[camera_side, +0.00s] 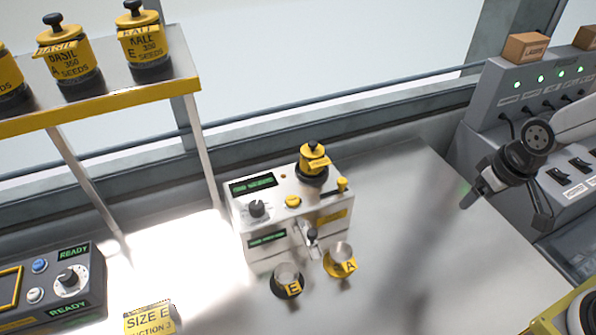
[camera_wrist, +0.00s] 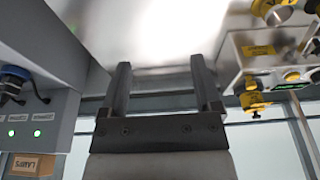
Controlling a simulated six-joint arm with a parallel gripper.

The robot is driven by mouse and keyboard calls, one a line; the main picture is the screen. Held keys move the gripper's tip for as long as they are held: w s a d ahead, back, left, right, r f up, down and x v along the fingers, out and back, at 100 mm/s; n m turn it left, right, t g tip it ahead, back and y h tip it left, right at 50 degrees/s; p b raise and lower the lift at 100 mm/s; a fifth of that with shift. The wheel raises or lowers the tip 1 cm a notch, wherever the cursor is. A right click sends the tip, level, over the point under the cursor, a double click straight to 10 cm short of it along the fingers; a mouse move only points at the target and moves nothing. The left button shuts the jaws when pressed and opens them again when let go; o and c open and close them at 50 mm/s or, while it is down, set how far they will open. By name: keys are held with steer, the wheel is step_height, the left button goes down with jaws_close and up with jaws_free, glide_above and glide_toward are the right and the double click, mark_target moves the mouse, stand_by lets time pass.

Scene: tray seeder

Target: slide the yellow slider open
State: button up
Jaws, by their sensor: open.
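A white seeder box (camera_side: 285,215) stands on the grey bench in the middle of the side view. A yellow knob on a short stem (camera_side: 341,184), which looks like the slider, sits at its top right edge. A yellow strip (camera_side: 332,216) is on its front face. I cannot tell how far the slider is moved. My gripper (camera_side: 469,197) is well to the right of the box, above the bench and apart from it. In the wrist view my gripper (camera_wrist: 160,62) has its two fingers spread with nothing between them. The box (camera_wrist: 232,50) is at the right there.
A yellow seed jar (camera_side: 313,160) sits on the box. Two cups marked E (camera_side: 287,281) and A (camera_side: 341,261) stand before it. A shelf of seed jars (camera_side: 110,95) is at left. A grey switch panel (camera_side: 500,90) is at right. Bench between box and panel is clear.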

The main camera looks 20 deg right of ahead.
steer(key=shift+c, duration=1)
step_height(320, 180, up, 3)
steer(key=n+g, duration=0.3)
glide_above(342, 180)
steer(key=shift+f, duration=0.15)
steer(key=shift+f, duration=3.75)
jaws_close()
